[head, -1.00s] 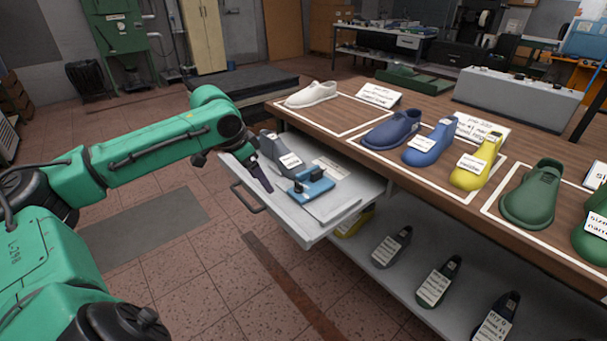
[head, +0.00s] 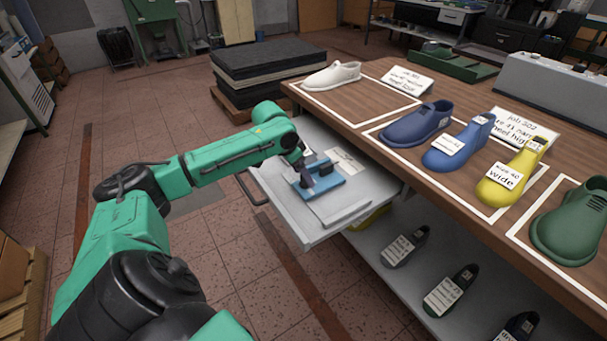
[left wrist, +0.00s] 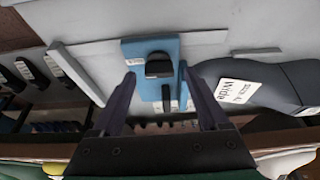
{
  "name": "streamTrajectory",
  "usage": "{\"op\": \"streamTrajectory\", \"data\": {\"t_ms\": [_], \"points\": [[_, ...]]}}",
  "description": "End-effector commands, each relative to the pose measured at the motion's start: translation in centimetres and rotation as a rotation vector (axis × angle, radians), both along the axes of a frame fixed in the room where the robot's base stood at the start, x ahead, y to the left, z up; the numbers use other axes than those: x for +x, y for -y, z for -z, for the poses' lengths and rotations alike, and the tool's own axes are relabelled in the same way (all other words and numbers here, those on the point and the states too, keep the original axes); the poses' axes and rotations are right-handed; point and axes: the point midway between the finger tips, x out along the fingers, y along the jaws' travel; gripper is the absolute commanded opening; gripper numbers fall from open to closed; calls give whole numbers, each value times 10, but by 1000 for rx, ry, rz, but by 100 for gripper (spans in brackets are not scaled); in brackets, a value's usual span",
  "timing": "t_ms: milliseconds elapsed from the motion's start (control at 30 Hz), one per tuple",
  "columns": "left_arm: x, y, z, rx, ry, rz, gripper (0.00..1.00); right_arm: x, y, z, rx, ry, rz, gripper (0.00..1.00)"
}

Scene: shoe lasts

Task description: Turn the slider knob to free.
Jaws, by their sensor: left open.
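A blue slider block (head: 334,186) with a dark knob lies in the open grey drawer (head: 347,213). In the left wrist view the block (left wrist: 132,53) sits straight ahead, with its black knob (left wrist: 158,66) and a dark slot-like part below it. My left gripper (left wrist: 160,88) is open, with one finger on each side of the block's lower part and the knob between their lines. I cannot tell whether the fingers touch the block. In the head view my left gripper (head: 303,172) is at the block's left side and partly hides it. My right gripper is not in view.
A grey shoe last (left wrist: 275,85) with a label lies beside the block in the drawer. A paper card (head: 346,160) lies behind the block. The wooden table (head: 480,230) with several shoe lasts stands to the right. Labelled lasts stand on the shelf below.

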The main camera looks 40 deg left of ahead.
Motion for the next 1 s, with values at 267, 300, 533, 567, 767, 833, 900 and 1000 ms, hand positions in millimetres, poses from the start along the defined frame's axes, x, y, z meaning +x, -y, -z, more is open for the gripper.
{"op": "streamTrajectory", "data": {"t_ms": [267, 300, 533, 567, 767, 833, 900, 1000], "points": [[5, 1, 11, 3, 1, 1, 78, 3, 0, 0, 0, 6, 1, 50], [4, 1, 11, 2, 0, 1, 78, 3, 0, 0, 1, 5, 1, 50], [4, 1, 11, 2, 0, 1, 5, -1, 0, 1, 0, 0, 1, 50], [4, 1, 11, 2, 0, 1, 0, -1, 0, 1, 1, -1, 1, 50], [4, 1, 10, 0, 0, -7, 0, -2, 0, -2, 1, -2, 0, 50], [4, 2, 9, 1, -1, -17, 0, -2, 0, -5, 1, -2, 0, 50], [4, 2, 8, 0, -1, -35, 0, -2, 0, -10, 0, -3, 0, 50], [3, 3, 6, 1, -3, -74, 0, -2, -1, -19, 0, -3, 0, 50]]}}
